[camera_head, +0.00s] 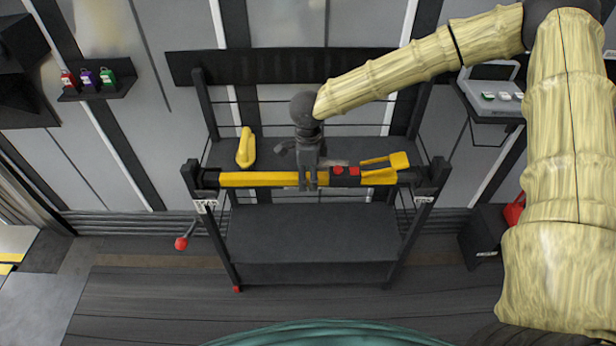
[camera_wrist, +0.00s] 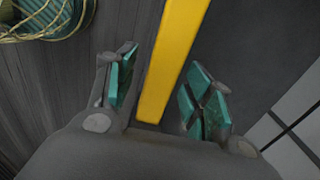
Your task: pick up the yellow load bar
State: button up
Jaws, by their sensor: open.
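The yellow load bar (camera_head: 250,179) lies level across the front posts of a dark rack, with black ends, red buttons and a yellow lever on its right part. My gripper (camera_head: 309,186) is at the middle of the bar, coming from above and behind. In the wrist view the bar (camera_wrist: 177,55) runs between the two open fingers (camera_wrist: 158,98) with teal pads. There is a gap between the bar and each pad. Whether the fingertips reach past the bar's far side cannot be told.
The dark rack (camera_head: 315,272) has a lower shelf and an upper shelf, with a yellow object (camera_head: 246,148) standing at the upper left. A grey console (camera_head: 492,98) is on the right wall. A coiled green strap (camera_wrist: 45,18) shows in the wrist view.

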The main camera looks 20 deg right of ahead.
grip_shut()
jog(key=shift+w+r, duration=0.1)
dwell(0.4)
